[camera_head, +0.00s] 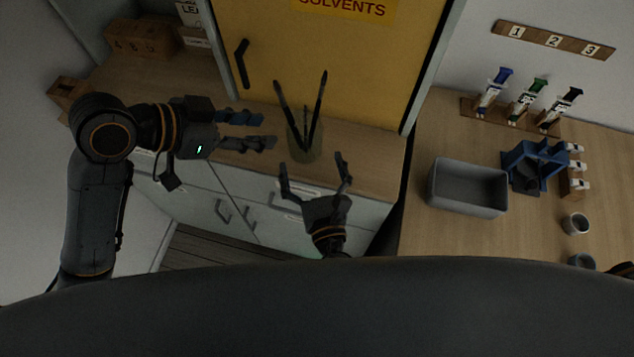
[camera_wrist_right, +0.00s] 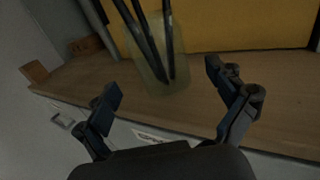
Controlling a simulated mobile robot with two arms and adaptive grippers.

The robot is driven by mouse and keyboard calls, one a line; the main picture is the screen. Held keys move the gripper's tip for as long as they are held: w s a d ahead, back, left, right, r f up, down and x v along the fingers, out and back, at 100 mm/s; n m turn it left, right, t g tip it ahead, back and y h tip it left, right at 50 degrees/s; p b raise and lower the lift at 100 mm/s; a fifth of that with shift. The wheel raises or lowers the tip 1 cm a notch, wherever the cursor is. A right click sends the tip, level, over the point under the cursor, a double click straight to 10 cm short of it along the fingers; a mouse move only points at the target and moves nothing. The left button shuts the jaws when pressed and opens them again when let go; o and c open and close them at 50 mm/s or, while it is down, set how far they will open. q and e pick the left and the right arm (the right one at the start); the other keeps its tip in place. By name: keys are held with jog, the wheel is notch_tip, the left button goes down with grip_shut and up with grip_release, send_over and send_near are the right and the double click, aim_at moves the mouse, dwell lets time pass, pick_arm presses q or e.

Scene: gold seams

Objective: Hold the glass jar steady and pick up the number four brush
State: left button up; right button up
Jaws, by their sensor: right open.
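The glass jar (camera_head: 304,143) stands on the wooden counter in front of the yellow cabinet, with dark brushes (camera_head: 318,100) leaning out of its top. I cannot read any number on the brushes. My left gripper (camera_head: 268,130) is open just left of the jar, its fingers pointing at it and apart from it. My right gripper (camera_head: 314,172) is open and empty below the jar, in front of the counter edge. In the right wrist view the jar (camera_wrist_right: 168,78) and brushes (camera_wrist_right: 145,38) are ahead, between and beyond the open fingers (camera_wrist_right: 165,85).
The yellow solvents cabinet (camera_head: 330,60) stands close behind the jar. Wooden boxes (camera_head: 143,40) are at the back left. On the right bench are a grey bin (camera_head: 467,188), a blue device (camera_head: 533,165) and a syringe rack (camera_head: 510,115). Counter right of the jar is clear.

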aim_at(305, 138)
jog(key=w, duration=0.4)
jog(key=w+a, duration=0.1)
jog(key=w, duration=0.1)
jog(key=shift+w, duration=0.3)
